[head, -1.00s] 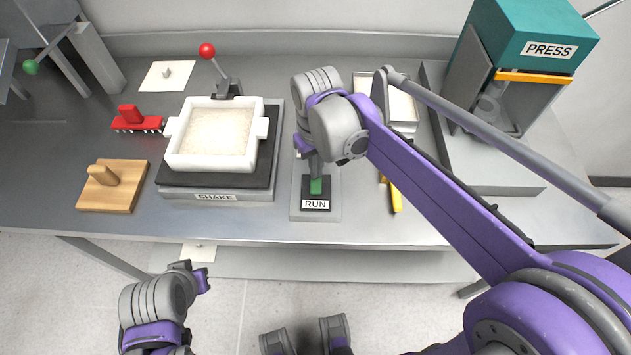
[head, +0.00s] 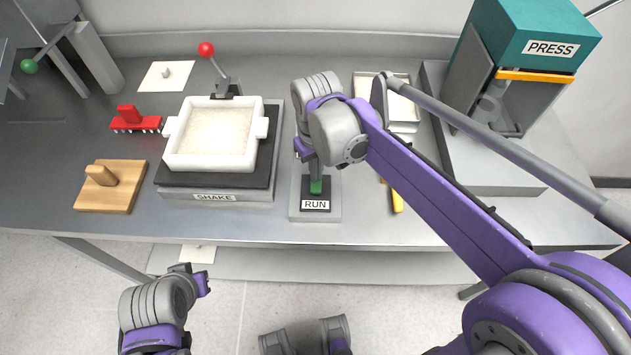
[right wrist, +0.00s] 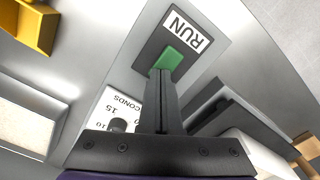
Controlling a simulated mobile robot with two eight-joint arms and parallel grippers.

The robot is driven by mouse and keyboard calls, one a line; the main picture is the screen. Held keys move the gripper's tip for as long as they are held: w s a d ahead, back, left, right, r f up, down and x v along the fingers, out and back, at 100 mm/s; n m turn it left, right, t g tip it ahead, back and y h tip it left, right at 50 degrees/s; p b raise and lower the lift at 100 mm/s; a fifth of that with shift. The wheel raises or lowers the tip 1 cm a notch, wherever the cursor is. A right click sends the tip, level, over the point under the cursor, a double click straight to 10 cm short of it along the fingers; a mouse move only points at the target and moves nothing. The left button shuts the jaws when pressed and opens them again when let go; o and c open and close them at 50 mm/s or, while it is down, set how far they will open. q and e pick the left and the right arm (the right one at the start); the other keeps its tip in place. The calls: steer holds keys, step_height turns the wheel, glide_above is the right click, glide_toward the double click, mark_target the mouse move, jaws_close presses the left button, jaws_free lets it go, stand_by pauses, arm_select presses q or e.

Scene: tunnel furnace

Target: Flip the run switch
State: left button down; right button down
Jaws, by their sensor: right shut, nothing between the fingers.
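The run switch (head: 316,187) is a small green rocker on a black plate labelled RUN, at the front edge of the bench. My right gripper (head: 316,178) reaches down over it from behind, shut and empty. In the right wrist view, the shut fingertips (right wrist: 163,74) are right at the green switch (right wrist: 171,58) and overlap its lower edge in the picture. Contact seems likely, but I cannot tell for sure. A dial marked SECONDS (right wrist: 118,125) shows beside the fingers. My left gripper (head: 203,283) hangs low in front of the bench, its jaw opening unclear.
Left of the switch, a white tray of powder (head: 216,138) sits on the SHAKE platform (head: 215,197). A wooden block with a knob (head: 112,190) and a red brush (head: 135,122) lie further left. The PRESS machine (head: 535,45) stands right. A yellow-handled tool (head: 397,202) lies close by.

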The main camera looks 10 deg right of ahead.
step_height(320, 180, up, 7)
steer(key=p, duration=0.4)
steer(key=shift+p, duration=0.35)
stand_by(0.4)
steer(key=s+d+f+m+t, duration=0.1)
steer(key=s+d+f, duration=0.1)
steer(key=s, duration=0.2)
steer(key=s+d+f+m+t, duration=0.1)
steer(key=s+d+f+t, duration=0.1)
steer(key=s, duration=0.3)
steer(key=s+d+f+t, duration=0.2)
steer(key=s+f, duration=0.1)
steer(key=s, duration=0.2)
steer(key=shift+d+f+m, duration=0.1)
steer(key=shift+d+m, duration=0.2)
steer(key=shift+m, duration=0.1)
